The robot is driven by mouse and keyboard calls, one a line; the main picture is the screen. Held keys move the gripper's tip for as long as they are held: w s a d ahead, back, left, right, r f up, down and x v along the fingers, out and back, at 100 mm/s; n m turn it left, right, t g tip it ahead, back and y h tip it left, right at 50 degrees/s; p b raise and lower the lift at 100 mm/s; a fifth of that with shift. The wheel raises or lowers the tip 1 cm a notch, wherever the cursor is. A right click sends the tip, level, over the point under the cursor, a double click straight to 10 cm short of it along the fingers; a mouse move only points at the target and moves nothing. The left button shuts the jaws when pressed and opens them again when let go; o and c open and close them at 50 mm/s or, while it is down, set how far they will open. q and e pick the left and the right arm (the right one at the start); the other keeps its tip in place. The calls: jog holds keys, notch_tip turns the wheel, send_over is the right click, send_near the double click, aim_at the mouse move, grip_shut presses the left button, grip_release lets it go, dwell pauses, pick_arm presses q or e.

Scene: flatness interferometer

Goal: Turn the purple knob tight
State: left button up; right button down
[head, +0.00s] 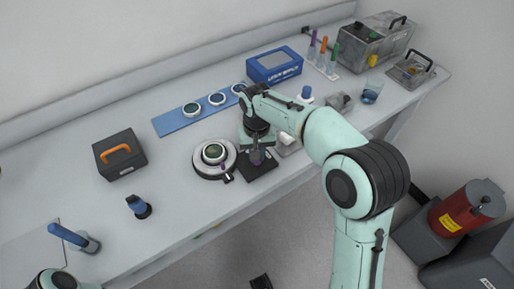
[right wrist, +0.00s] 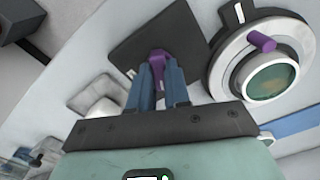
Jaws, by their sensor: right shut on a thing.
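The purple knob (right wrist: 159,58) stands on a dark square plate (right wrist: 182,27), between the blue fingers of my right gripper (right wrist: 158,72). The gripper is shut on it, and the fingers hide part of it. In the head view my right gripper (head: 257,153) is over the dark plate (head: 262,167) near the bench's front edge. A second purple piece, a short peg (right wrist: 262,41), sits on the round stage (right wrist: 222,66) beside the plate. The stage, with its dark green disc, also shows in the head view (head: 200,168). My left gripper is not in view.
A black box with an orange handle (head: 119,154), a blue-topped object (head: 138,206) and a blue rod on a grey base (head: 70,236) stand left. A blue strip with discs (head: 175,121) and a blue box (head: 274,65) lie behind.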

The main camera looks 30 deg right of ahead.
jog(key=m+p, duration=0.3)
jog(key=m, duration=0.3)
jog(key=shift+r+m, duration=0.15)
jog(key=shift+m, duration=0.15)
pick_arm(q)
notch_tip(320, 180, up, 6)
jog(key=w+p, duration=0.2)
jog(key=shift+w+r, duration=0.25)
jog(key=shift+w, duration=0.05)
pick_arm(e)
jog(key=m, duration=0.6)
jog(key=shift+w, duration=0.1)
pick_arm(q)
jog(key=shift+p, duration=0.3)
pick_arm(e)
jog(key=c, duration=1.1)
grip_release()
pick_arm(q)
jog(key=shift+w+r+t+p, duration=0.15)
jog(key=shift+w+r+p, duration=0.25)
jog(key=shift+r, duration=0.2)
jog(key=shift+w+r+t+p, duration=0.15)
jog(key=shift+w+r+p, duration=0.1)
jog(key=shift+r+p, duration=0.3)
pick_arm(e)
notch_tip(320, 180, up, 13)
jog(key=shift+r, duration=0.15)
